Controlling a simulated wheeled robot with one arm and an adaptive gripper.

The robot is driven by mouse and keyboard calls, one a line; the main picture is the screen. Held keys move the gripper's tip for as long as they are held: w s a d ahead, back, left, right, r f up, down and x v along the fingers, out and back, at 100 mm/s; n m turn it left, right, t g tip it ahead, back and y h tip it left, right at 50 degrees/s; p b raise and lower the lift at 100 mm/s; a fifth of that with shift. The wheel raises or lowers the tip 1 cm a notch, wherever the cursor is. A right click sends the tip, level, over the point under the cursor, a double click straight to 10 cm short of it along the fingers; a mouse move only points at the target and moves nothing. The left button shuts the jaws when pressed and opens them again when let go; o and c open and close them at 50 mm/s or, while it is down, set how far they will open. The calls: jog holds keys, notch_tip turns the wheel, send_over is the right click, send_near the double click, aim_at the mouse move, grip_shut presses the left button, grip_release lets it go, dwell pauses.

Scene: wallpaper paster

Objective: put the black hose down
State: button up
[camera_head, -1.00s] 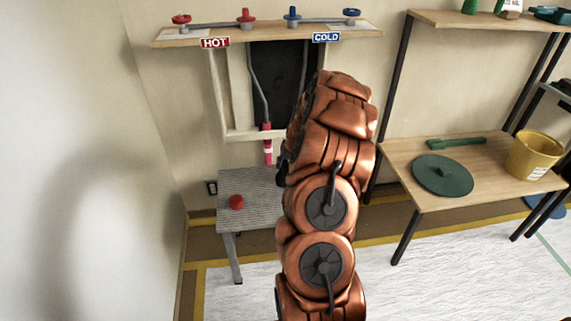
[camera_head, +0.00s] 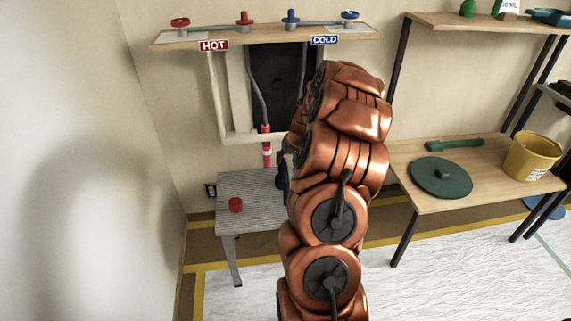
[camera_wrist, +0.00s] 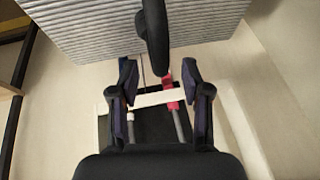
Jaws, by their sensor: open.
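The black hose (camera_wrist: 153,32) shows in the wrist view as a dark curved piece at the top middle, against the ribbed grey table (camera_wrist: 90,28). Its lower end lies level with the gap between my fingertips. My gripper (camera_wrist: 157,70) is open, with a finger on either side of that end and visible space beside it. I cannot tell how firmly the hose rests on the table. In the head view the grey table (camera_head: 240,187) stands under the sink-like frame, and my arm hides most of the gripper and the hose.
A red cap (camera_head: 236,205) sits on the grey table's left part. A pink-red pipe end (camera_head: 266,150) hangs just above the table's back. A wooden shelf (camera_head: 405,175) at right holds a green disc (camera_head: 425,180) and a yellow bucket (camera_head: 533,160). A wall stands close at left.

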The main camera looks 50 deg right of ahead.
jog(key=d+v, duration=0.1)
jog(key=v, duration=0.6)
jog(key=s+a+r+n+g+y, duration=0.1)
jog(key=s+a+r+n, duration=0.1)
jog(key=a, duration=0.8)
jog(key=s+a+r+n+g+y, duration=0.1)
jog(key=s+a+r, duration=0.15)
jog(key=a, duration=0.75)
jog(key=s+a+r+n+g+y, duration=0.1)
jog(key=s+a+n, duration=0.1)
jog(key=a, duration=0.8)
jog(key=s+a+n+g, duration=0.1)
jog(key=s+a, duration=0.2)
jog(key=s, duration=0.5)
jog(key=s+a+r+g+h, duration=0.1)
jog(key=s+a, duration=0.3)
jog(key=s, duration=0.4)
jog(key=s+a+n+g, duration=0.1)
jog(key=s+a, duration=0.3)
jog(key=s, duration=0.4)
jog(key=shift+a+r+n+g+h, duration=0.3)
jog(key=shift+g+h, duration=0.1)
jog(key=shift+g, duration=0.5)
jog(key=shift+s, duration=0.1)
